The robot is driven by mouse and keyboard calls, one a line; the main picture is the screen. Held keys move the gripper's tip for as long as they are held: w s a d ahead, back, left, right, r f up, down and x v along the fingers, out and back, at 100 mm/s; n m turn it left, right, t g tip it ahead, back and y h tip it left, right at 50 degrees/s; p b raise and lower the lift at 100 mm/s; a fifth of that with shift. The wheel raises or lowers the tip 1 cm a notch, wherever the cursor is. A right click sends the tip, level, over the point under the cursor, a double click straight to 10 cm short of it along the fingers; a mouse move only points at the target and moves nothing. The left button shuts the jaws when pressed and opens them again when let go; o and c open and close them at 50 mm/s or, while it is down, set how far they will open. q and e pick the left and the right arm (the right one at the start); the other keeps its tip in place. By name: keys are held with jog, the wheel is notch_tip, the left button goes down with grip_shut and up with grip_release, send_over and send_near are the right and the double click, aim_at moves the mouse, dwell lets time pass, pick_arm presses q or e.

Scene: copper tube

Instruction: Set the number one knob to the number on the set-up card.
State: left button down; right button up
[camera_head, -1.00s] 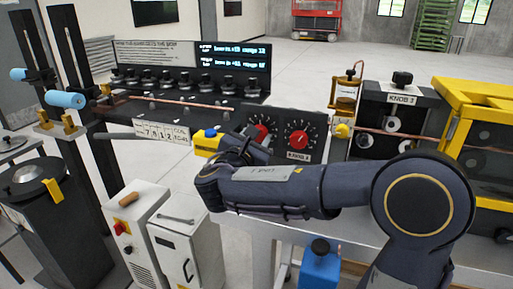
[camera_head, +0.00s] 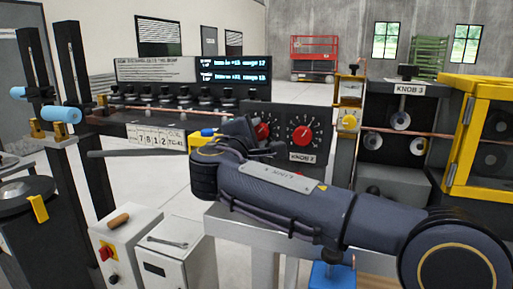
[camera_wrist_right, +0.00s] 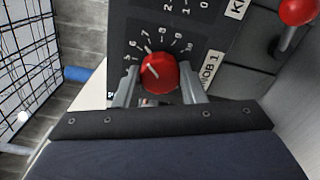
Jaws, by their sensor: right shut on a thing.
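The number one knob (camera_wrist_right: 158,74) is red, with a white pointer line, and sits on a dark dial panel. In the right wrist view its line points to the upper left, roughly toward the 6 and 7; the exact mark is unclear. My right gripper (camera_wrist_right: 160,82) is shut on this knob, one finger on each side. In the head view my right gripper (camera_head: 264,144) partly covers the knob (camera_head: 262,130). My left gripper is not in view.
The red number two knob (camera_head: 304,136) is close by on the right, on the same panel. Black knobs (camera_head: 180,93) line the bench behind, below a lit display (camera_head: 235,70). A copper tube (camera_head: 165,105) runs across. A yellow-framed box (camera_head: 461,140) stands at right.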

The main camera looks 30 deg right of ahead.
jog(key=shift+f+m+b, duration=0.15)
jog(key=shift+m+b, duration=0.7)
jog(key=shift+m, duration=0.15)
jog(key=o, duration=1)
jog(key=v, duration=0.8)
